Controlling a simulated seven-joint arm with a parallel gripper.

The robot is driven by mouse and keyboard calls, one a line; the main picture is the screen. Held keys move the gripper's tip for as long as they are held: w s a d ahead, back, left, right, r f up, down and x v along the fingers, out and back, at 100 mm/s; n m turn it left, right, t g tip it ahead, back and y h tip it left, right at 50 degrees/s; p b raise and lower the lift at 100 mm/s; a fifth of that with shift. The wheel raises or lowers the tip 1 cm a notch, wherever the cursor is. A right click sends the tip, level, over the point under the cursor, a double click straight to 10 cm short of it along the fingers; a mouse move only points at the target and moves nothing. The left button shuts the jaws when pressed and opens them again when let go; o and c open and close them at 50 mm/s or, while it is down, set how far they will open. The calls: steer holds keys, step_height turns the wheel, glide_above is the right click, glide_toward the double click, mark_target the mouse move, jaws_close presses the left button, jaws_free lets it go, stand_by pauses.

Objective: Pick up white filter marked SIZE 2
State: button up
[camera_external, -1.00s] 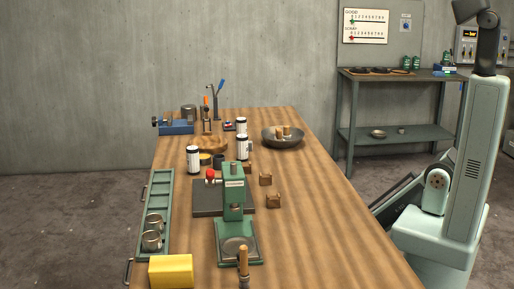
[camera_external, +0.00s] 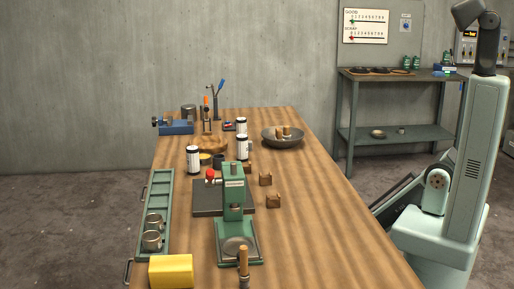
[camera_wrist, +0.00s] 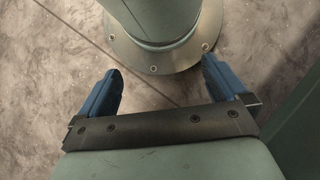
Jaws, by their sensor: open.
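Three white cylinders with dark ends stand upright on the wooden table (camera_external: 320,215) in the external view. One is at the left (camera_external: 193,161), one in the middle (camera_external: 242,149) and one farther back (camera_external: 241,126). Their markings are too small to read, so I cannot tell which says SIZE 2. My gripper (camera_wrist: 162,68) is open and empty in the wrist view. Its two blue fingers are spread above the concrete floor, beside my base. No cylinder shows in the wrist view. In the external view my arm stands right of the table, well away from the cylinders.
A green press (camera_external: 234,200) stands in front of the cylinders. A dark pan (camera_external: 283,141) with small brown pieces is right of them. A green tray (camera_external: 161,190) with metal cups lines the left edge. The table's right side is clear.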

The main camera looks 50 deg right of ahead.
steer(key=shift+c, duration=0.2)
steer(key=c, duration=0.3)
